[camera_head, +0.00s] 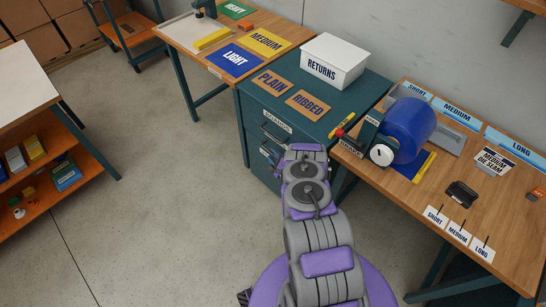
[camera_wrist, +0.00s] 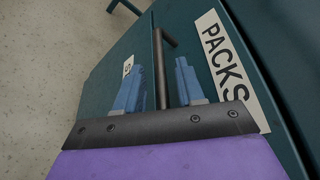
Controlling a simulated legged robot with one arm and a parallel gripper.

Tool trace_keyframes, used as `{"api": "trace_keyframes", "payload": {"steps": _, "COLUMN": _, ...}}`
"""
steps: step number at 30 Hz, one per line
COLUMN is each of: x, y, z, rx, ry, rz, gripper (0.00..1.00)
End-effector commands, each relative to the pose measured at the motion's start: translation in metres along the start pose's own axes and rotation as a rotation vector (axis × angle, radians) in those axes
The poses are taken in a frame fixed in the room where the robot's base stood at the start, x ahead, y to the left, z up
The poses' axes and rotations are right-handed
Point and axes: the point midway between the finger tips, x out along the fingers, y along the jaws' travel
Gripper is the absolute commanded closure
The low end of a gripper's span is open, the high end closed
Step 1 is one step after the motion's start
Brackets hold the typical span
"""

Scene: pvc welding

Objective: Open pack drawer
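The pack drawer, marked by a white PACKS label (camera_wrist: 226,68), is in the teal cabinet (camera_head: 345,98) and fills much of the wrist view. Its front (camera_wrist: 192,32) looks flush, with no clear gap. Its dark bar handle (camera_wrist: 158,68) runs between the two blue fingers of my gripper (camera_wrist: 159,65). The fingers stand apart, one on each side of the handle, with space visible on both sides. Whether they touch it is not clear. In the head view my purple and grey arm reaches to the cabinet front and hides the gripper.
A white RETURNS box (camera_head: 333,62) and the PLAIN (camera_head: 270,83) and RIBBED (camera_head: 308,104) cards lie on the cabinet. A wooden bench (camera_head: 500,215) with a blue drum (camera_head: 408,128) stands right. The floor (camera_head: 170,190) left of the cabinet is clear.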

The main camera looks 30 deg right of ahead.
Motion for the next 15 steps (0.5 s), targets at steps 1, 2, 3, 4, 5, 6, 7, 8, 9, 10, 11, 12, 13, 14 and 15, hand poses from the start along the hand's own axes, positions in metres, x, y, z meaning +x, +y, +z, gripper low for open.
{"api": "trace_keyframes", "payload": {"steps": 1, "x": 0.0045, "y": 0.0, "z": 0.0002, "rx": -0.002, "ry": -0.002, "rz": -0.002, "gripper": 0.62}}
{"api": "trace_keyframes", "payload": {"steps": 2, "x": 0.0061, "y": -0.0004, "z": 0.0004, "rx": -0.002, "ry": -0.002, "rz": -0.003, "gripper": 0.62}}
{"api": "trace_keyframes", "payload": {"steps": 3, "x": 0.0077, "y": -0.0008, "z": 0.0005, "rx": -0.002, "ry": -0.002, "rz": -0.003, "gripper": 0.62}}
{"api": "trace_keyframes", "payload": {"steps": 4, "x": 0.0085, "y": -0.001, "z": 0.0006, "rx": -0.001, "ry": -0.002, "rz": -0.003, "gripper": 0.62}}
{"api": "trace_keyframes", "payload": {"steps": 5, "x": 0.009, "y": -0.001, "z": 0.0006, "rx": -0.001, "ry": -0.002, "rz": -0.003, "gripper": 0.62}}
{"api": "trace_keyframes", "payload": {"steps": 6, "x": 0.0094, "y": -0.0011, "z": 0.0007, "rx": 0.0, "ry": -0.002, "rz": -0.002, "gripper": 0.62}}
{"api": "trace_keyframes", "payload": {"steps": 7, "x": 0.0095, "y": -0.0011, "z": 0.0006, "rx": 0.0, "ry": -0.001, "rz": -0.002, "gripper": 0.62}}
{"api": "trace_keyframes", "payload": {"steps": 8, "x": 0.0095, "y": -0.0011, "z": 0.0006, "rx": 0.0, "ry": -0.001, "rz": -0.002, "gripper": 0.62}}
{"api": "trace_keyframes", "payload": {"steps": 9, "x": 0.0094, "y": -0.0011, "z": 0.0006, "rx": 0.0, "ry": -0.001, "rz": -0.002, "gripper": 0.62}}
{"api": "trace_keyframes", "payload": {"steps": 10, "x": 0.0093, "y": -0.0011, "z": 0.0006, "rx": 0.0, "ry": -0.001, "rz": -0.002, "gripper": 0.62}}
{"api": "trace_keyframes", "payload": {"steps": 11, "x": 0.0092, "y": -0.001, "z": 0.0005, "rx": 0.0, "ry": -0.001, "rz": -0.002, "gripper": 0.62}}
{"api": "trace_keyframes", "payload": {"steps": 12, "x": 0.0091, "y": -0.001, "z": 0.0004, "rx": 0.0, "ry": -0.001, "rz": -0.002, "gripper": 0.62}}
{"api": "trace_keyframes", "payload": {"steps": 13, "x": 0.0091, "y": -0.001, "z": 0.0004, "rx": 0.0, "ry": -0.001, "rz": -0.002, "gripper": 0.64}}
{"api": "trace_keyframes", "payload": {"steps": 14, "x": 0.0091, "y": -0.001, "z": 0.0004, "rx": 0.0, "ry": -0.001, "rz": -0.002, "gripper": 0.67}}
{"api": "trace_keyframes", "payload": {"steps": 15, "x": 0.0091, "y": -0.001, "z": 0.0004, "rx": 0.0, "ry": -0.001, "rz": -0.001, "gripper": 0.71}}
